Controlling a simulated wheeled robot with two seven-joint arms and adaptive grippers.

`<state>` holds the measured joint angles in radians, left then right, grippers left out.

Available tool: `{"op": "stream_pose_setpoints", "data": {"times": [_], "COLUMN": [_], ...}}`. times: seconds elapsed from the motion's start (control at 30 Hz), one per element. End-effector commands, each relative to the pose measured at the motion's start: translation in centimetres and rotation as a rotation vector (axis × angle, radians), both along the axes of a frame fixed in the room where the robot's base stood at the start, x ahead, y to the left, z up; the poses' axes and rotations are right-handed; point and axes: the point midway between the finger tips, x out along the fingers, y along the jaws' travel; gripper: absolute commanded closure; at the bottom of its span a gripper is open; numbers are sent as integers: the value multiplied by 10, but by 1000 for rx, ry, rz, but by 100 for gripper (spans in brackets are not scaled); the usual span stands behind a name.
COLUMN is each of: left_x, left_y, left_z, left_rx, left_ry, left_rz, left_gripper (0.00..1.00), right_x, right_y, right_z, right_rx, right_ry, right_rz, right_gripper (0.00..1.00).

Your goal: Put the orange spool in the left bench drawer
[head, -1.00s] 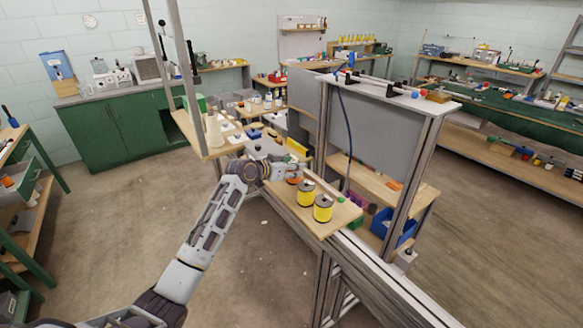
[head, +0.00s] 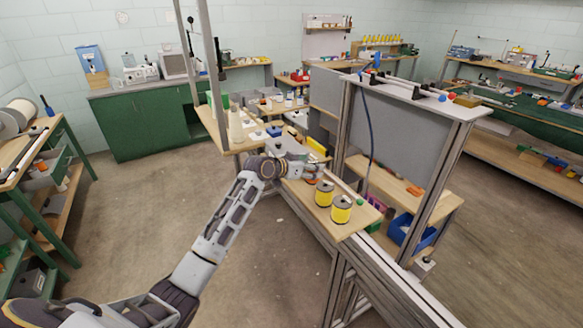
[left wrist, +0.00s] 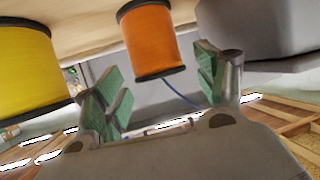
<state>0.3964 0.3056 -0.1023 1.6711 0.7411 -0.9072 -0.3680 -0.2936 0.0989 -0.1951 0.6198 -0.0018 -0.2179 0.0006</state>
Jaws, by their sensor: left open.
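The orange spool (left wrist: 152,42) has dark flanges and a hanging blue thread end. In the left wrist view it shows ahead of my left gripper (left wrist: 158,92), between the lines of its two spread, green-padded fingers. The fingers are open and do not appear closed on it. In the head view my left gripper (head: 318,168) is over the wooden shelf, beside two yellow spools, and mostly hides the orange spool. The left bench (head: 42,150) is green with a wooden top. Drawer fronts (head: 62,165) show under it, but how far any is open is unclear. My right gripper is not in view.
Two yellow spools (head: 341,209) stand close by on the shelf (head: 357,226). A metal frame with a grey panel (head: 398,140) rises just right of it. Cones and small parts crowd the shelf behind. Open floor (head: 150,200) lies between shelf and left bench.

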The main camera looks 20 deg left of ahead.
Motion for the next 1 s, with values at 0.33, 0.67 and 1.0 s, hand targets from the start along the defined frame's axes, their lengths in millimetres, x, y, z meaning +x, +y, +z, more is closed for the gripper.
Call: {"op": "stream_pose_setpoints", "data": {"times": [0.33, 0.67, 1.0], "left_x": [-28, -58, -85], "left_y": [15, 30, 43], "left_z": [12, 26, 39], "left_rx": [4, 4, 2], "left_ry": [-1, -1, -1], "left_rz": [1, 0, -1], "left_gripper": [28, 28, 28], "right_x": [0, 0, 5], "right_y": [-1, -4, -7], "right_z": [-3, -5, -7], "right_rx": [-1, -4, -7], "right_ry": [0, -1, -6], "right_rz": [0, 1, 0], "right_gripper": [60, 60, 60]}}
